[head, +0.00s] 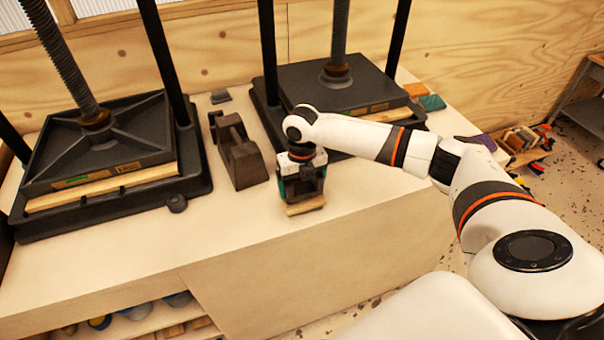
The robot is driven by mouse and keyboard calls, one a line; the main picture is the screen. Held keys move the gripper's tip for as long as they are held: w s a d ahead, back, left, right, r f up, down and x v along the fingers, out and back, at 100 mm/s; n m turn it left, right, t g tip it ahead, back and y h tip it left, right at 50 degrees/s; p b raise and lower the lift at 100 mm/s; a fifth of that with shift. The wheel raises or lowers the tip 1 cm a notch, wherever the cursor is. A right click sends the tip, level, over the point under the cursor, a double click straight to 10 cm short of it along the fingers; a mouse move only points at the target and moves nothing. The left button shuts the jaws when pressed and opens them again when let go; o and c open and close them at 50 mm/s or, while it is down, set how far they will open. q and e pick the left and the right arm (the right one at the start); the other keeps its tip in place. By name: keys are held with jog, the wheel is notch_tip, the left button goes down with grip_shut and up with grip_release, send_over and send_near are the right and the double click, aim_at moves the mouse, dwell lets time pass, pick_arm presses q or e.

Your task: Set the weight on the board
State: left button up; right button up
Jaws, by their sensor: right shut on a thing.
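My right gripper (303,178) points down over the front part of the bench top. It is shut on a dark block-like weight (309,190), which the gripper and wrist partly cover. A small light wooden board (306,208) shows directly below the weight, near the bench's front edge. The weight looks very close to the board; I cannot tell whether they touch. My left gripper is not in view.
A dark iron piece with a bar (241,164) stands just left of my gripper. Orange (416,89) and green (432,103) blocks lie at the right. The bench top (250,225) is clear in front.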

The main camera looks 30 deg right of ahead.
jog(key=shift+w+f, duration=0.1)
jog(key=shift+f, duration=0.45)
jog(key=o, duration=1.6)
jog(key=shift+f, duration=0.2)
jog(key=shift+o, duration=0.2)
notch_tip(320, 180, up, 12)
jog(key=b, duration=0.2)
jog(key=shift+r+b, duration=0.2)
jog(key=shift+b, duration=0.15)
